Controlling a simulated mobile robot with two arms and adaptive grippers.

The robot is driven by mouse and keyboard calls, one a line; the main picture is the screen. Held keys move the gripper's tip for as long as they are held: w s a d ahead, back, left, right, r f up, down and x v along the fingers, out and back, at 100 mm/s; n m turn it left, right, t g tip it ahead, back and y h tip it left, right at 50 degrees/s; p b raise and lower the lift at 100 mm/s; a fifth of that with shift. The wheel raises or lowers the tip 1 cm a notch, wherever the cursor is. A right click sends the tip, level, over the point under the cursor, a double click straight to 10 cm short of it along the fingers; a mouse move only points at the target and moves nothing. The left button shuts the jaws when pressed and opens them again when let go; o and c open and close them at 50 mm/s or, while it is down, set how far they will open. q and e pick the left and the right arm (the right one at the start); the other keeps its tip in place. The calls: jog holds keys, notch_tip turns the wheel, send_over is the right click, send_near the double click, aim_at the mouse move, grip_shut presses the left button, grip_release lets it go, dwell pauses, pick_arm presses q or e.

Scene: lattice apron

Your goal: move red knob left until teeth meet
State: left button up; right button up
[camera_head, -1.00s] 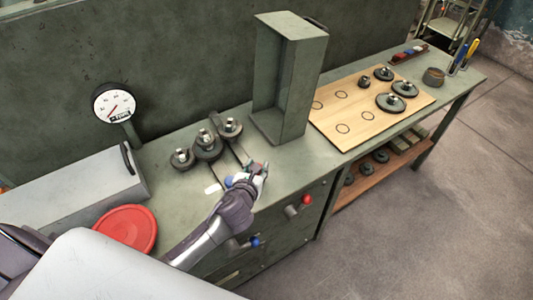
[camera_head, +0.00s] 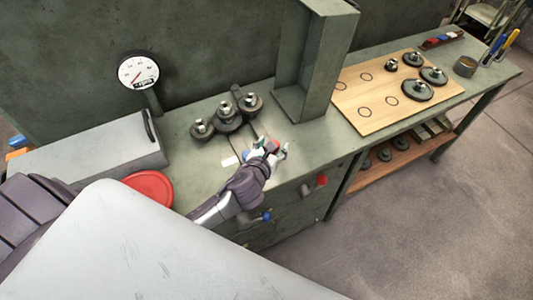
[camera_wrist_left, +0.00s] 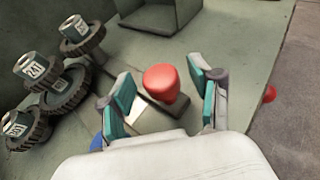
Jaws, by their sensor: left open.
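A red knob (camera_head: 272,146) stands on the bench top on a dark slider bar. In the left wrist view the red knob (camera_wrist_left: 161,82) sits between the two fingers of my left gripper (camera_wrist_left: 160,78), with a gap on each side. My left gripper (camera_head: 271,150) is open around it. Three toothed gears with metal hubs stand to the left: the right gear (camera_wrist_left: 82,42), the middle gear (camera_wrist_left: 66,92) and the left gear (camera_wrist_left: 26,130). The right and middle gears lie close; I cannot tell whether their teeth touch. My right gripper is not in view.
A tall green housing (camera_head: 315,70) stands behind. A dial gauge (camera_head: 138,71), grey box (camera_head: 95,155) and red disc (camera_head: 150,187) are at left. Another red knob (camera_head: 321,181) protrudes from the bench front.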

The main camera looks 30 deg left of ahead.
pick_arm(q)
jog(key=v, duration=1.1)
